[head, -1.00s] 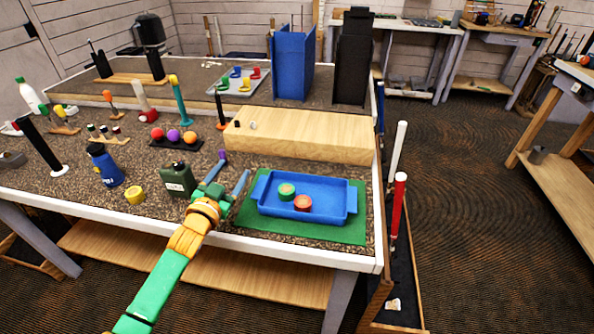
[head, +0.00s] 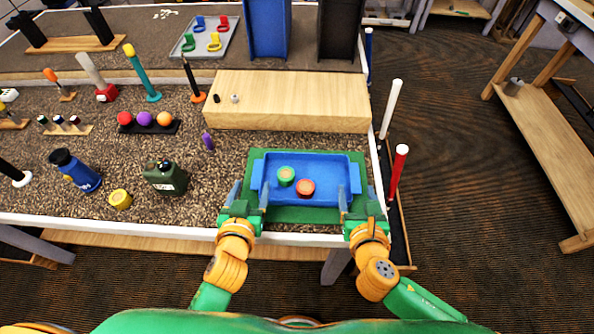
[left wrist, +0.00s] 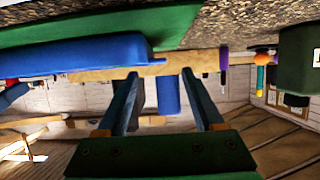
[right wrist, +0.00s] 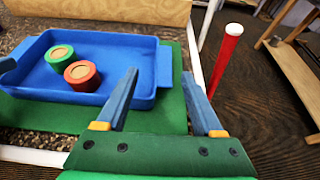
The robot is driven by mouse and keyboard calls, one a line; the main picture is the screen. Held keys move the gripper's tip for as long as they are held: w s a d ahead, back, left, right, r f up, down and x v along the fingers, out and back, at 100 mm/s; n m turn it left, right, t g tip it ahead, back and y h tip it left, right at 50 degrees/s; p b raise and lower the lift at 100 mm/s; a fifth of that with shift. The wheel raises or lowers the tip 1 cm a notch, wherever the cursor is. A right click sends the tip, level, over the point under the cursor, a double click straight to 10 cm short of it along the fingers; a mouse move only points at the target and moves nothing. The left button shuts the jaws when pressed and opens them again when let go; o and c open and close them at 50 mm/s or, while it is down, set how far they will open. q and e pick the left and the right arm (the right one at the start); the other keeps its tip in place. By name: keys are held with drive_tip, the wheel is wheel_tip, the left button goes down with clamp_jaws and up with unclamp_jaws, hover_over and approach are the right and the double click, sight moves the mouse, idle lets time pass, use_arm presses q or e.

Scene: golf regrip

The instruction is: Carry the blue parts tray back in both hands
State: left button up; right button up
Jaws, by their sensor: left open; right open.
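The blue parts tray (head: 325,168) lies on a green mat (head: 290,213) at the front right of the bench. A green round part (head: 286,175) and a red round part (head: 305,187) sit in it. My left gripper (head: 250,193) is open at the tray's left end, near its left handle. The tray's blue wall also shows in the left wrist view (left wrist: 90,52). My right gripper (head: 357,197) is open near the right handle. Neither gripper visibly holds the tray.
A wooden block (head: 290,98) lies behind the mat. A dark green canister (head: 166,177), a yellow cap (head: 120,200) and a blue bottle (head: 76,170) stand to the left.

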sight(258, 173)
use_arm(q)
drive_tip(key=shift+s+d+r, duration=0.1)
drive_tip(key=shift+s+d, duration=0.05)
drive_tip(key=shift+d, duration=0.2)
use_arm(e)
drive_tip(key=shift+s+d, duration=0.15)
drive_tip(key=shift+d, duration=0.25)
use_arm(q)
drive_tip(key=x, duration=0.6)
drive_tip(key=shift+w+a, duration=0.2)
drive_tip(key=shift+w, duration=0.05)
use_arm(e)
drive_tip(key=x, duration=0.6)
drive_tip(key=shift+w+a, duration=0.15)
drive_tip(key=shift+w, duration=0.1)
use_arm(q)
drive_tip(key=shift+w+d+f, duration=0.1)
drive_tip(key=shift+w+f, duration=0.15)
drive_tip(key=shift+w, duration=0.1)
use_arm(e)
drive_tip(key=shift+w+f, duration=0.2)
drive_tip(key=shift+w, duration=0.15)
use_arm(q)
drive_tip(key=shift+c, duration=0.2)
use_arm(e)
drive_tip(key=shift+c, duration=0.2)
use_arm(q)
clamp_jaws()
use_arm(e)
clamp_jaws()
